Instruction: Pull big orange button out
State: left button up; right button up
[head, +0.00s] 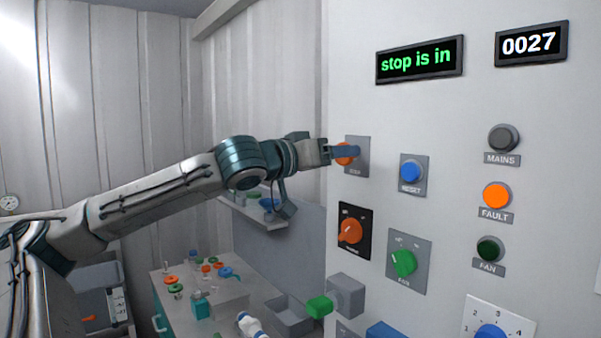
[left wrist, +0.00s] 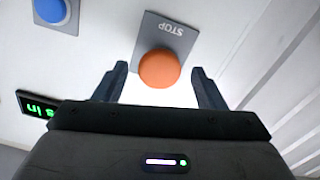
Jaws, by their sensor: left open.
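The big orange button (head: 344,160) sits on a grey plate marked STOP on the white panel. In the left wrist view the orange button (left wrist: 159,68) lies between and just beyond the two fingers, with a gap on each side. My left gripper (head: 345,152) is open at the button and hides part of it in the head view. Its fingers (left wrist: 160,85) also show in the left wrist view, apart and empty. A display (head: 419,60) above reads "stop is in". My right gripper is not in view.
The blue RESET button (head: 411,171) is right of the STOP plate. An orange knob (head: 350,231) and a green knob (head: 403,263) sit below. A green handle (head: 319,306) juts from the panel lower down. A bench (head: 180,270) with small parts stands at lower left.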

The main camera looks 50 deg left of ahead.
pick_arm(q)
jog(key=s+b, duration=0.8)
jog(key=s, duration=0.1)
jog(key=shift+a, duration=0.4)
jog(key=shift+f, duration=0.1)
